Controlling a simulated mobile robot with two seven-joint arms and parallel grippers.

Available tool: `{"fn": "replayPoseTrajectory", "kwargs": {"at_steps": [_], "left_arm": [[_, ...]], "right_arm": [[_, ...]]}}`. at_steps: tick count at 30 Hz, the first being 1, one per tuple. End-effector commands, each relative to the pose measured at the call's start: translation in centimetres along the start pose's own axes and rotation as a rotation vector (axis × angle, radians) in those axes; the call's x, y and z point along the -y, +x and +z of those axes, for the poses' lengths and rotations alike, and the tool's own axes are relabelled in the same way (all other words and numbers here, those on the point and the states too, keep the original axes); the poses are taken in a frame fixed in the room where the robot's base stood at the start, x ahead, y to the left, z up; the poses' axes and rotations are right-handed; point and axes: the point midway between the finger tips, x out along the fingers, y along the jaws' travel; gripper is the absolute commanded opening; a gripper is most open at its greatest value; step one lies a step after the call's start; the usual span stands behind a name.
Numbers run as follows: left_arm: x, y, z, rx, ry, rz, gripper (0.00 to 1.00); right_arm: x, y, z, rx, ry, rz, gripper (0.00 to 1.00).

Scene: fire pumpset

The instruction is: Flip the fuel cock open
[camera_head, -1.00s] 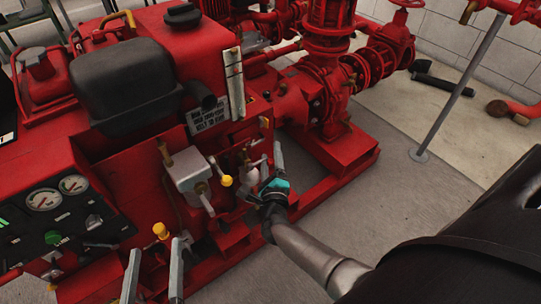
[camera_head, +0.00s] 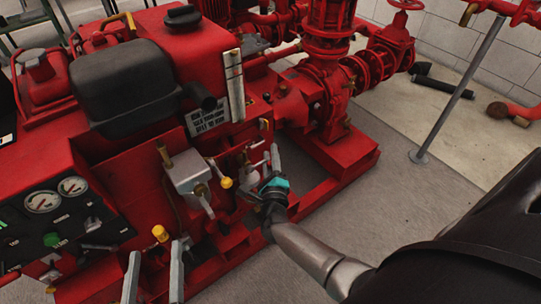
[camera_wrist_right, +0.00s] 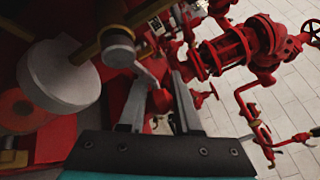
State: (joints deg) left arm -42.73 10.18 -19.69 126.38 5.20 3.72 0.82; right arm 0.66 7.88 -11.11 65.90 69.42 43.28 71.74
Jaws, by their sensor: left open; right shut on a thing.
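The fuel cock shows in the right wrist view as a grey lever (camera_wrist_right: 148,72) on a round grey fitting, with its end by my fingertips. My right gripper (camera_head: 265,163), with its teal body, is at the cluster of small valves on the red engine's near side. In the right wrist view my right gripper (camera_wrist_right: 160,92) is shut on the lever's end; the exact contact is partly hidden. In the head view the fingers largely cover the cock. My left gripper (camera_head: 154,260) is open and empty at the bottom, in front of the engine's control panel.
Yellow-tipped levers (camera_head: 226,182) and a grey box (camera_head: 187,172) stand close left of my right gripper. A gauge panel (camera_head: 55,215) is at the left. Red pump pipework (camera_head: 330,95) stands behind. Grey floor (camera_head: 400,195) to the right is clear.

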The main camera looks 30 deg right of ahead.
Motion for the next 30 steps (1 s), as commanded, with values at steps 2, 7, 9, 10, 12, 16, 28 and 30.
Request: {"fn": "replayPoseTrajectory", "kwargs": {"at_steps": [2,7,9,10,12,16,28,30], "left_arm": [[0.0,0.0,0.0,0.000,0.000,0.000,0.80],[0.0,0.0,0.0,0.000,0.000,0.000,0.80],[0.0,0.0,0.0,0.000,0.000,0.000,0.80],[0.0,0.0,0.0,0.000,0.000,0.000,0.80],[0.0,0.0,0.0,0.000,0.000,0.000,0.80],[0.0,0.0,0.0,0.000,0.000,0.000,0.80],[0.0,0.0,-0.1,-0.001,0.000,0.000,0.80],[0.0,0.0,-0.1,-0.001,0.000,0.000,0.80]], "right_arm": [[0.0,0.0,0.0,0.000,0.000,0.000,0.00],[0.0,0.0,0.0,0.000,0.000,0.000,0.00],[0.0,0.0,0.0,0.000,0.000,0.000,0.00],[0.0,0.0,0.0,0.000,-0.001,0.000,0.00],[0.0,0.0,0.0,0.001,-0.004,-0.002,0.00],[0.1,0.0,0.1,0.008,-0.024,-0.012,0.00],[1.4,-0.2,1.2,0.088,-0.235,-0.128,0.00],[1.7,-0.2,1.6,0.109,-0.290,-0.159,0.00]]}}
